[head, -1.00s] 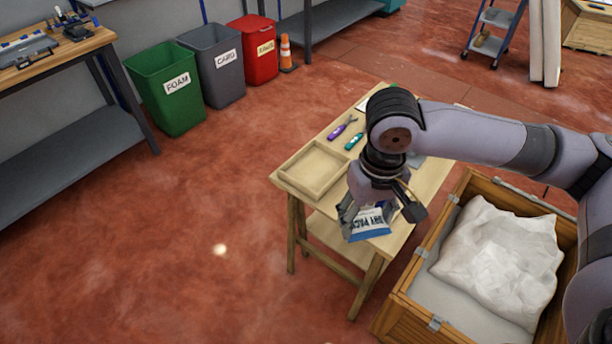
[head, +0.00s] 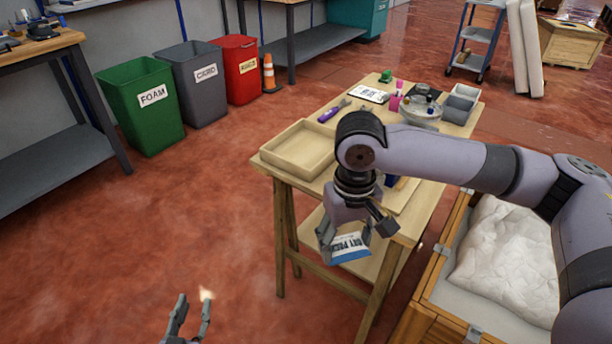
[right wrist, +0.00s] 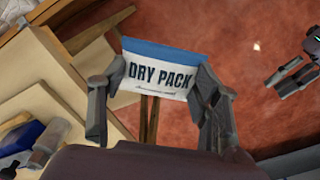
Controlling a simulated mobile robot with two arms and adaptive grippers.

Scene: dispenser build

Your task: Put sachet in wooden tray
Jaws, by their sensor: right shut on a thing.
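The sachet (head: 349,248) is white and blue with "DRY PACK" printed on it. My right gripper (head: 345,240) is shut on it and holds it in front of the table's near edge. In the right wrist view the sachet (right wrist: 160,70) sits between the two fingers of the right gripper (right wrist: 158,85). The wooden tray (head: 298,150) is shallow and looks empty. It lies on the table's left corner, up and left of the sachet in the head view. My left gripper (head: 190,315) is open and empty over the floor at the bottom; it also shows in the right wrist view (right wrist: 285,72).
The wooden table (head: 425,215) holds a purple tool (head: 333,111), a label sheet (head: 367,94), a glass dish (head: 420,110) and grey bins (head: 458,105). An open crate (head: 425,310) with white wrapping stands at the right. Floor left of the table is clear.

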